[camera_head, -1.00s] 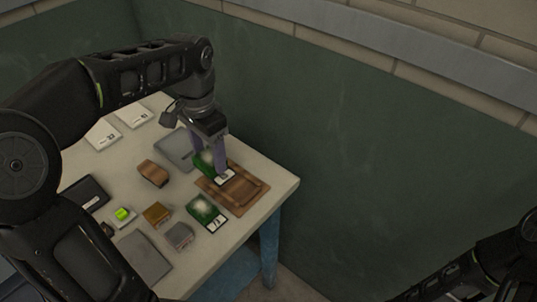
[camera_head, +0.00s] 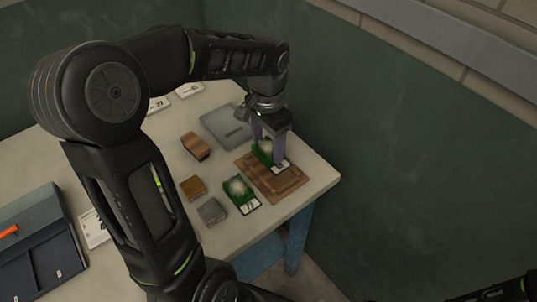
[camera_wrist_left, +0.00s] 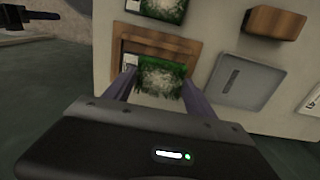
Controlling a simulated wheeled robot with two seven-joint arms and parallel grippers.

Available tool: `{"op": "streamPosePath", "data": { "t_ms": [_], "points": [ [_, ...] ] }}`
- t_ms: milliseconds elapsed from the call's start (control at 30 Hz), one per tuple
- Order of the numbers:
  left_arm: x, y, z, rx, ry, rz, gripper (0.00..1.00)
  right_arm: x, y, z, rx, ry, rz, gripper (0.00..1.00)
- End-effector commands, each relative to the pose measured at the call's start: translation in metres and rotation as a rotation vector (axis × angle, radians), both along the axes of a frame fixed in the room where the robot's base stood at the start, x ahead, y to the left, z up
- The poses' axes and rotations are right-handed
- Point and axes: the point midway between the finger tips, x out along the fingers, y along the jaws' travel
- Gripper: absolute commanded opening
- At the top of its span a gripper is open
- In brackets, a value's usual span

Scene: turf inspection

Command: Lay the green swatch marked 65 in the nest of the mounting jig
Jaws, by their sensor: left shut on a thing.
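My left gripper (camera_head: 268,152) is shut on a green grass-like swatch (camera_head: 263,153) with a white label; the number on it is not legible. The swatch also shows between the fingers in the left wrist view (camera_wrist_left: 160,78). It is over the brown wooden jig (camera_head: 291,186), toward the jig's back left part in the head view. I cannot tell whether it touches the nest. The jig's frame also shows in the left wrist view (camera_wrist_left: 190,47). Of my right arm, only a dark part shows at the lower right of the head view; its fingers cannot be made out.
A second green swatch (camera_head: 239,190) with a white label lies beside the jig. A brown block (camera_head: 195,146), an ochre block (camera_head: 192,187), a grey block (camera_head: 212,211) and a grey plate (camera_head: 224,124) are nearby. A dark case (camera_head: 40,245) stands at left. A green wall is close behind.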

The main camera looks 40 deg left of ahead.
Motion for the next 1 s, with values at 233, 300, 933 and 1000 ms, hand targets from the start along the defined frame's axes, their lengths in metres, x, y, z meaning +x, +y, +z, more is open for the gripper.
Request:
{"op": "streamPosePath", "data": {
  "t_ms": [233,300,933,1000],
  "points": [
    [0.001,0.0,-0.006,0.001,-0.001,0.0,0.27,0.0,0.0,0.0,0.0,0.0,0.0,0.36],
    [0.001,0.0,-0.006,0.001,-0.001,0.0,0.27,0.0,0.0,0.0,0.0,0.0,0.0,0.36],
    [0.0,0.0,-0.044,0.001,-0.001,-0.001,0.27,0.0,0.0,0.003,0.0,0.0,0.0,0.36],
    [0.0,0.0,-0.045,0.001,-0.001,-0.001,0.27,0.0,0.0,0.001,0.0,0.0,0.0,0.36]
  ]
}}
